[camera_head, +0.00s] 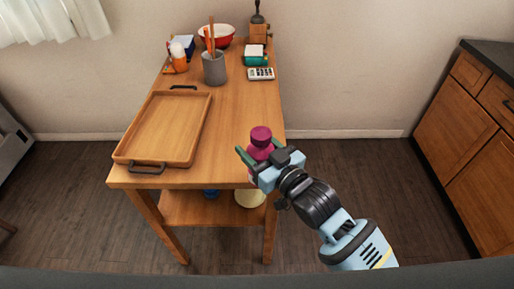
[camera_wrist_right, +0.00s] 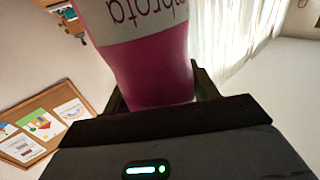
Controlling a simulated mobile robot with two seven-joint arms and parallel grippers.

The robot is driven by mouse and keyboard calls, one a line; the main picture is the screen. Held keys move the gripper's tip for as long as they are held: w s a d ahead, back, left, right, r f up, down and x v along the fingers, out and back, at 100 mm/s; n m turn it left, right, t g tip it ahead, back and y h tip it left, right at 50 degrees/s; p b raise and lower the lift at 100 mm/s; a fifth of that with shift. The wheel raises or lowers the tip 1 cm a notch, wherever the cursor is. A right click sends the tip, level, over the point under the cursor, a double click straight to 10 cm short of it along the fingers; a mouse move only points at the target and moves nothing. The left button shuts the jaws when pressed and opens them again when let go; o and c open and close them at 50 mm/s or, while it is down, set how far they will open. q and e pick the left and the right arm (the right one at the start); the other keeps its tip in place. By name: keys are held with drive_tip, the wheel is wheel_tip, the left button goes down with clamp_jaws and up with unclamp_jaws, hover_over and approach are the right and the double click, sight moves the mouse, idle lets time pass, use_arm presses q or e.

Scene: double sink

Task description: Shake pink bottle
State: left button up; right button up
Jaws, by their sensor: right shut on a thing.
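The pink bottle (camera_head: 261,137) shows in the head view near the front right corner of the wooden table, with its dark pink cap upward. My right gripper (camera_head: 258,158) is shut on it, and the gripper hides its lower part. In the right wrist view the bottle (camera_wrist_right: 150,65) fills the top middle, pink with a pale label band and partly cut lettering, between the dark fingers of the gripper (camera_wrist_right: 155,95). Whether its base touches the table cannot be told. My left gripper is not in view.
A wooden tray (camera_head: 165,128) with dark handles lies on the table's left side. A grey utensil cup (camera_head: 214,70), a red bowl (camera_head: 217,37), a calculator (camera_head: 260,74) and a grinder (camera_head: 258,30) stand at the back. The table's middle is clear. Wooden cabinets (camera_head: 455,125) stand at right.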

sight(257, 129)
wheel_tip(257, 129, up, 8)
drive_tip(key=shift+f, duration=0.2)
idle(0.6)
